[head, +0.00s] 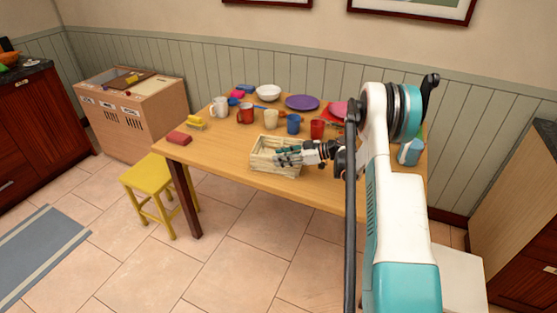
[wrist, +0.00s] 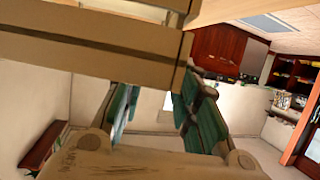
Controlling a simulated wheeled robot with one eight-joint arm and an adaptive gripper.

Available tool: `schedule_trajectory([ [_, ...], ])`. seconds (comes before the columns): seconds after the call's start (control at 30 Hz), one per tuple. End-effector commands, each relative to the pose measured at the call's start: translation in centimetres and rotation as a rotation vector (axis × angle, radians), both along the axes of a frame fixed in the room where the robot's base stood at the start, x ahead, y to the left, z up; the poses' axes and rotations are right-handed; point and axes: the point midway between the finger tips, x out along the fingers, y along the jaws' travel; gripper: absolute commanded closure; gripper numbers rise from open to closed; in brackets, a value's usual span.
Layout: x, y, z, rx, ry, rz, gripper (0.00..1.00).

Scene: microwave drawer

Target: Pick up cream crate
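The cream crate (head: 267,168) is a slatted open box on the wooden table, at its near edge in the middle of the head view. My gripper (head: 284,155) reaches in from the right and its fingers overlap the crate's right part. In the wrist view the crate's slats (wrist: 90,45) fill the upper left, very close. The teal fingers of my gripper (wrist: 160,108) are spread with a gap between them, and I see nothing held there. I cannot tell whether a finger touches the crate. The crate's inside is partly hidden by the gripper.
The table (head: 225,162) also bears mugs, a white bowl (head: 268,92), a purple plate (head: 302,102) and a red block (head: 179,138). A blue cup (head: 293,124) and a red cup (head: 317,129) stand just behind the crate. A yellow stool (head: 149,175) stands at the table's left.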

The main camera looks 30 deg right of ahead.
Motion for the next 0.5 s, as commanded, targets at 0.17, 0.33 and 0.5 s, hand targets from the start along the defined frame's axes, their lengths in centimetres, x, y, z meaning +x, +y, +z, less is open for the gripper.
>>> schedule_trajectory([
  [0.17, 1.6, 1.9, -1.3, -0.001, -0.001, 0.003, 0.72],
  [0.33, 2.1, 2.5, -1.3, 0.0, 0.0, 0.001, 0.72],
  [0.5, 2.1, 2.5, -1.3, 0.0, 0.0, 0.001, 0.81],
])
